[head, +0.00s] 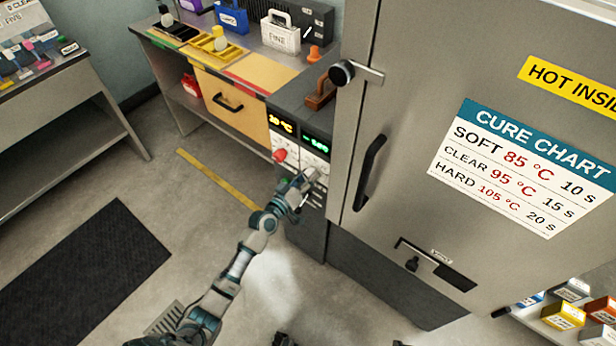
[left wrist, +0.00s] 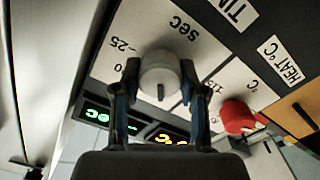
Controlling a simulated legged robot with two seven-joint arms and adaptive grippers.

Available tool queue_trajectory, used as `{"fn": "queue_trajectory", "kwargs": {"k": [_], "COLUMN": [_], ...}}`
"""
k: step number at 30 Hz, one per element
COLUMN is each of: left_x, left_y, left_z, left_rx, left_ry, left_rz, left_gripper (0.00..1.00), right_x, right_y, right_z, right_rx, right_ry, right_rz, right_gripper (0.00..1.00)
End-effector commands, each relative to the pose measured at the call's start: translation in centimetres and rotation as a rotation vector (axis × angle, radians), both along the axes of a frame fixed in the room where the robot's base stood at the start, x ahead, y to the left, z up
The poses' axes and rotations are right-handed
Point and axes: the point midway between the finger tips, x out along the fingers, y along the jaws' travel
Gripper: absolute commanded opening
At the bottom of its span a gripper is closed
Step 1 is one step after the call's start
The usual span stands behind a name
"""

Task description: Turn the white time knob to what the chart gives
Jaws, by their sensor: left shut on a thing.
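The white time knob (left wrist: 160,75) sits on a light panel in the left wrist view, under "sec" lettering with scale numbers around it. My left gripper (left wrist: 160,84) has a finger on each side of the knob and is shut on it. In the head view the left gripper (head: 306,184) is at the oven's control panel and partly hides it. The green display (head: 315,143) is too small to read surely. The cure chart (head: 525,165) reads SOFT 85 °C 10 s, CLEAR 95 °C 15 s, HARD 105 °C 20 s.
A red heat knob (left wrist: 237,115) is beside the white one, close to a finger. An orange display (head: 281,122) is above it. The oven door handle (head: 368,172) stands out right of the panel. A workbench (head: 228,105) stands behind; the floor at left is open.

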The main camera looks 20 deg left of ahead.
Motion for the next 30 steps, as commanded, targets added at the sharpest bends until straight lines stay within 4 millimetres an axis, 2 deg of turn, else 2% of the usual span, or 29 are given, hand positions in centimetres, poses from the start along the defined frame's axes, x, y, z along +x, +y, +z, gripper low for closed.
{"fn": "queue_trajectory", "kwargs": {"k": [18,19,21,30], "left_x": [0.05,0.05,0.05,-0.04], "left_y": [0.24,0.24,0.22,0.12], "left_z": [-0.01,-0.01,-0.01,-0.01], "left_rx": [-0.044,-0.044,-0.044,-0.045], "left_ry": [0.016,0.016,0.016,0.016], "left_rz": [0.004,0.004,0.004,0.001], "left_gripper": [0.07,0.49,0.67,0.67], "right_x": [-0.22,-0.22,-0.22,-0.24], "right_y": [-0.12,-0.12,-0.12,-0.18], "right_z": [-0.09,-0.09,-0.09,-0.18], "right_rx": [-0.004,-0.004,-0.005,-0.005], "right_ry": [0.017,0.017,0.016,0.018], "right_rz": [-0.001,-0.001,-0.001,-0.002], "right_gripper": [0.00,0.00,0.00,0.00]}}
